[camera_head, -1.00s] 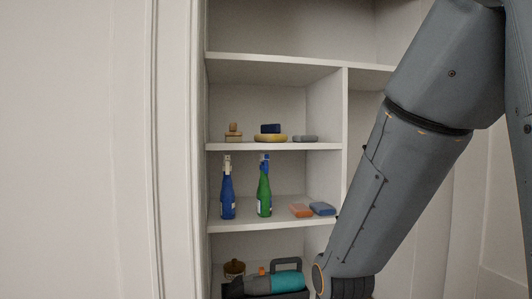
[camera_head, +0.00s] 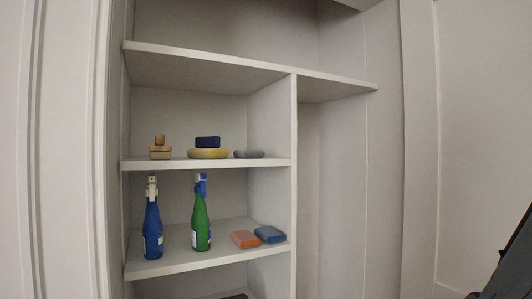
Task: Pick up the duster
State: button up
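I see nothing in this view that I can clearly identify as the duster. The upper shelf (camera_head: 225,163) holds a small tan wooden piece with a knob (camera_head: 160,150), a yellow rounded piece (camera_head: 208,154) with a dark blue block (camera_head: 208,142) on it, and a flat grey piece (camera_head: 248,154). The shelf below holds two upright spray bottles, one blue (camera_head: 152,225) and one green (camera_head: 201,222). My gripper is out of view.
An orange block (camera_head: 245,239) and a blue block (camera_head: 270,234) lie right of the bottles. A vertical divider (camera_head: 294,190) separates these shelves from a tall empty-looking compartment (camera_head: 335,190). The lowest compartment is mostly cut off.

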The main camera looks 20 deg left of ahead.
aim_at(207, 147)
jog(key=z, duration=0.1)
jog(key=k, duration=0.35)
jog(key=u, duration=1)
jog(key=i, duration=0.45)
jog(key=z, duration=0.05)
